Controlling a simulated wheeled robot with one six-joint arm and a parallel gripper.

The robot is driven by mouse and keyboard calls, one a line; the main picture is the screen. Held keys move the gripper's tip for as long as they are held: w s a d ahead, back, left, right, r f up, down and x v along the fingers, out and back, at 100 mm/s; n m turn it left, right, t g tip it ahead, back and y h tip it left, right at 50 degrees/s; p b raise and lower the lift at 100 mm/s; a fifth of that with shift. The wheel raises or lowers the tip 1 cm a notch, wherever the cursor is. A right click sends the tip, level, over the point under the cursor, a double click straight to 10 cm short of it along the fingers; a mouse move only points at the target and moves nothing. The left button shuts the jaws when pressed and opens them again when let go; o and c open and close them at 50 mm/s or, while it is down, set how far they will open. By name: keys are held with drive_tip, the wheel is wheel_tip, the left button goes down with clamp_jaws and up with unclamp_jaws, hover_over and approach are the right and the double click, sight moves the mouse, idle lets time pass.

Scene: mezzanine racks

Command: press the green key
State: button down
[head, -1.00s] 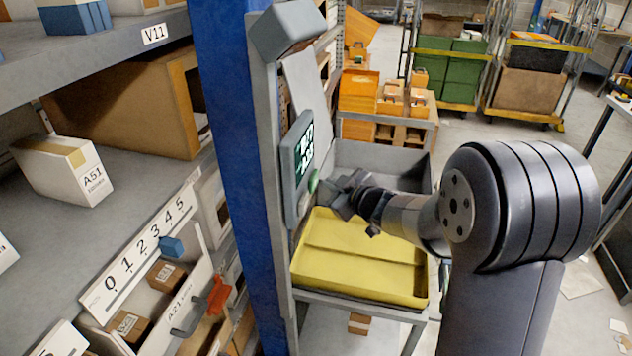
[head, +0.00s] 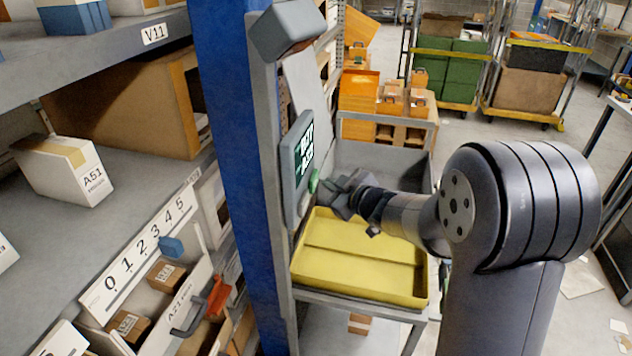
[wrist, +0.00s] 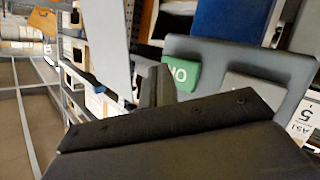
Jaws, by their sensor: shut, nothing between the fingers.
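The green key (head: 313,182) sits low on the grey panel with a lit screen (head: 303,157), fixed to the rack post. In the wrist view the green key (wrist: 181,74) carries white letters, partly cut off by my gripper. A grey key (wrist: 250,88) lies beside it on the panel. My gripper (head: 328,186) is shut and empty, its tips right by the green key. In the wrist view the shut fingers (wrist: 155,84) stand just left of the key. I cannot tell whether they touch it.
A yellow tray (head: 350,285) on a grey cart lies below my gripper. A blue post (head: 235,150) and shelves with boxes, such as the white A51 box (head: 62,170), stand at left. A scanner-like grey box (head: 287,30) hangs above the panel.

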drive_tip(key=shift+a, duration=0.15)
drive_tip(key=shift+a, duration=0.3)
drive_tip(key=shift+w+a, duration=0.15)
drive_tip(key=shift+a, duration=0.35)
idle(0.7)
drive_tip(key=shift+d, duration=0.1)
drive_tip(key=shift+s+d, duration=0.2)
drive_tip(key=shift+d, duration=0.6)
drive_tip(key=shift+p, duration=0.3)
drive_tip(key=d, duration=0.1)
drive_tip(key=d+p, duration=0.1)
drive_tip(key=d, duration=0.1)
drive_tip(key=s+d, duration=0.1)
drive_tip(key=d, duration=0.1)
drive_tip(key=shift+p, duration=0.35)
drive_tip(key=shift+a, duration=0.15)
